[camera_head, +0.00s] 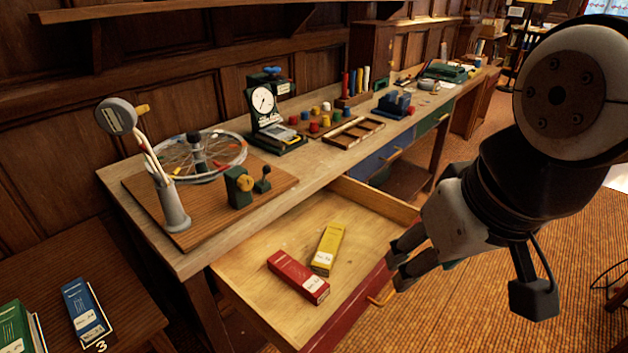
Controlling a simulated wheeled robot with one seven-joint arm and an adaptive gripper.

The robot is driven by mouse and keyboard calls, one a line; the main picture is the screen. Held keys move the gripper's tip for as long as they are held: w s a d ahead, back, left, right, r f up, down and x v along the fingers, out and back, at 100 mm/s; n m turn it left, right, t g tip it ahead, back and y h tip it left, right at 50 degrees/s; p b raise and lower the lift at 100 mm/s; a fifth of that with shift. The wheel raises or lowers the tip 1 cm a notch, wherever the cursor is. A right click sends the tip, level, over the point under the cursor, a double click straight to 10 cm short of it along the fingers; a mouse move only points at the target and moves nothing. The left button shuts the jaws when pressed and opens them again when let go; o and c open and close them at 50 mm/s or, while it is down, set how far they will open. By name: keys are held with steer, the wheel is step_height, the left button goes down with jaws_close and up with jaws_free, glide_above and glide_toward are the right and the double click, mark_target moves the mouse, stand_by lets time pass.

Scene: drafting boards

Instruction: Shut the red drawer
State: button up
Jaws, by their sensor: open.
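The red drawer (336,323) is pulled out from under the near part of the long wooden workbench. I cannot tell whether the fingers touch the front.
The workbench (262,202) carries a wheel stand, a dial gauge, colored knobs and trays. A blue drawer (378,160) and a green drawer (433,119) farther along look shut. A side table (75,262) with books stands at lower left. Ribbed orange floor (480,325) is open at the right.

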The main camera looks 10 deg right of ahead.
steer(key=w+f+m+b, duration=0.1)
steer(key=w+f, duration=0.1)
steer(key=w+d+f+m+b, duration=0.1)
steer(key=w+f, duration=0.1)
steer(key=w, duration=0.1)
steer(key=w+d+f+m+g+y+b, duration=0.1)
steer(key=w+f, duration=0.1)
steer(key=w, duration=0.1)
steer(key=shift+d, duration=0.25)
steer(key=shift+c, duration=0.7)
steer(key=w+d+f+m+g+b, duration=0.1)
steer(key=w+d+f+m+b, duration=0.35)
steer(key=f, duration=0.45)
steer(key=w+d+f+m+b, duration=0.2)
steer(key=w+d+f+m, duration=0.1)
steer(key=w+d+f, duration=0.4)
steer(key=b+x, duration=0.1)
steer(key=x, duration=0.3)
steer(key=s+b+x, duration=0.1)
steer(key=x, duration=0.4)
steer(key=b+x, duration=0.2)
steer(key=x, duration=0.2)
steer(key=shift+s+d+f, duration=0.15)
steer(key=shift+s+f, duration=0.05)
steer(key=shift+f, duration=0.3)
steer(key=shift+c, duration=0.2)
jaws_close()
